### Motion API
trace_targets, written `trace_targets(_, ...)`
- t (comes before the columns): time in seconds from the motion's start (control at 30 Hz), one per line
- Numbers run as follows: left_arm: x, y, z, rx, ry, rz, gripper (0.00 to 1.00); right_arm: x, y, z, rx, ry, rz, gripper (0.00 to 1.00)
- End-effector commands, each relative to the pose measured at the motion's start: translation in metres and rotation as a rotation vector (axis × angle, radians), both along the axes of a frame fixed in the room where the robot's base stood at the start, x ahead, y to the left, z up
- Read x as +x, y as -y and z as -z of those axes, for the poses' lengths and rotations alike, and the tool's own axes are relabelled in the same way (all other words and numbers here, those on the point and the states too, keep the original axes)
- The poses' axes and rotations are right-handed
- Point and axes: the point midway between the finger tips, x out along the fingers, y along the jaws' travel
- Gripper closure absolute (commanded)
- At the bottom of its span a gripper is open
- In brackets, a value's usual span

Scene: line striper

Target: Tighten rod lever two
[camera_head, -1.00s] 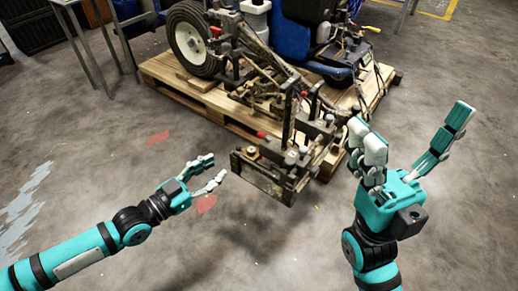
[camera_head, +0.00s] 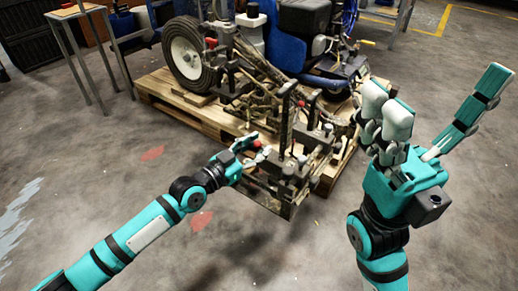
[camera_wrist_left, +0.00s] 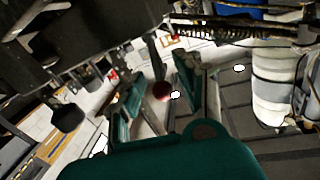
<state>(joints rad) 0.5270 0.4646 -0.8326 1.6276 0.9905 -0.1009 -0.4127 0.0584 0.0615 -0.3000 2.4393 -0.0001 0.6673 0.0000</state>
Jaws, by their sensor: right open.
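The line striper (camera_head: 290,120) stands on a wooden pallet, with its front frame towards me. A lever with a red knob (camera_head: 257,144) is at the frame's near left end. My left gripper (camera_head: 252,148) is at this knob, its fingers apart on either side of it. The left wrist view shows the dark red knob (camera_wrist_left: 162,91) between the two open fingers (camera_wrist_left: 158,88); contact cannot be told. Another red knob (camera_head: 210,43) is higher up by the wheel. Which lever is number two cannot be told. My right gripper (camera_head: 440,105) is open and empty, right of the machine.
The wooden pallet (camera_head: 160,92) lies under the machine, whose front frame overhangs its near edge. A small table (camera_head: 78,12) stands at the back left. Bare concrete floor (camera_head: 90,190) is free to the left and in front.

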Motion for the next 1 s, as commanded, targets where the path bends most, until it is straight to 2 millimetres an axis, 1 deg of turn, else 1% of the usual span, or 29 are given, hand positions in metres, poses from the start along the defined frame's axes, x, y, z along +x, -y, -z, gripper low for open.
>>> trace_targets(0.13, 0.0057, 0.0056, -0.0003, -0.001, 0.001, -0.001, 0.65, -0.0005, -0.0004, -0.0013, -0.001, 0.008, 0.0, 0.06)
trace_targets(0.37, 0.0061, 0.0061, -0.0007, 0.0, 0.0, 0.0, 0.65, -0.0004, -0.0004, -0.0019, -0.002, 0.008, 0.0, 0.06)
trace_targets(0.4, 0.0061, 0.0061, -0.0006, 0.0, 0.0, 0.0, 0.66, -0.0005, -0.0005, -0.0019, -0.002, 0.008, 0.0, 0.06)
trace_targets(0.67, 0.0059, 0.006, -0.0004, 0.0, 0.0, 0.0, 1.0, -0.0007, -0.0005, -0.0019, -0.002, 0.008, 0.0, 0.06)
trace_targets(1.0, 0.0054, 0.0058, 0.0002, 0.0, -0.001, 0.0, 1.0, -0.0009, -0.0004, -0.0018, -0.001, 0.009, 0.0, 0.06)
